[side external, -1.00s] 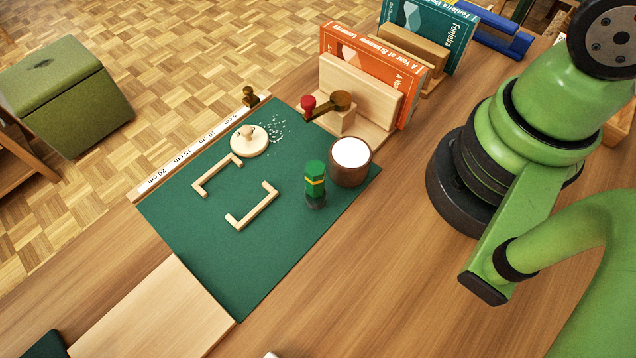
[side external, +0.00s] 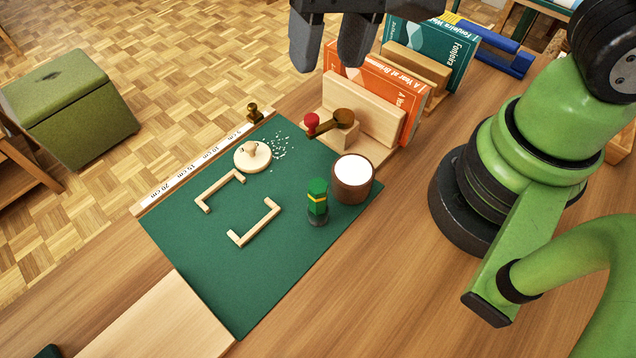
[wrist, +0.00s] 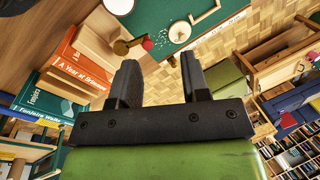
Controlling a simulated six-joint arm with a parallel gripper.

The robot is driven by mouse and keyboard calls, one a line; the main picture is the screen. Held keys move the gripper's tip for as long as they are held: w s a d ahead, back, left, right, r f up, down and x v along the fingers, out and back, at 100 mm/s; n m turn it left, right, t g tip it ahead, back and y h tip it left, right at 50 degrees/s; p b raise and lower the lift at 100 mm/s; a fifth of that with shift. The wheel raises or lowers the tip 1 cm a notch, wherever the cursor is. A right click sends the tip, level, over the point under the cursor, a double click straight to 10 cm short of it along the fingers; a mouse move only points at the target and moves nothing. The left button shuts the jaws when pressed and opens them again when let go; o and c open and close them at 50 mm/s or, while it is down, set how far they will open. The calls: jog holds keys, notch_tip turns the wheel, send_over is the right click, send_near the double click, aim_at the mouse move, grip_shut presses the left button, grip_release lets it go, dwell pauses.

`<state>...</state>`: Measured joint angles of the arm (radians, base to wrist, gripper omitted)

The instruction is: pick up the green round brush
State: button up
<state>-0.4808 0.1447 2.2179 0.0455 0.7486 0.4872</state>
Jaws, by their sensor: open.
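The green round brush (side external: 317,200) stands upright on the green mat (side external: 215,262) in the side view. It has a green handle with a yellow band and dark bristles at the bottom. It stands just left of a brown round pot with a white top (side external: 352,176). My gripper (side external: 332,55) is at the top of the side view, high up near the books and well away from the brush. In the wrist view my gripper (wrist: 160,72) is open with nothing between its fingers. I cannot make out the brush in the wrist view.
Orange books (side external: 378,88) and teal books (side external: 432,48) stand between wooden bookends at the back. A red-knobbed wooden piece (side external: 312,122), a round wooden lid (side external: 252,157), light brackets (side external: 258,224) and a ruler strip (side external: 190,172) are around the mat. The front of the mat is clear.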

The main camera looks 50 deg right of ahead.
jog(key=g+h, duration=0.1)
jog(key=g, duration=0.1)
send_near(318, 200)
jog(key=w+f, duration=0.1)
jog(key=f, duration=0.1)
jog(key=shift+h, duration=0.3)
jog(key=f, duration=0.4)
jog(key=shift+s+a, duration=0.1)
jog(key=shift+s, duration=0.2)
jog(key=shift+s+f, duration=0.15)
jog(key=shift+f, duration=1.35)
jog(key=shift+s+f, duration=0.15)
jog(key=shift+f, duration=1.35)
jog(key=c, duration=0.6)
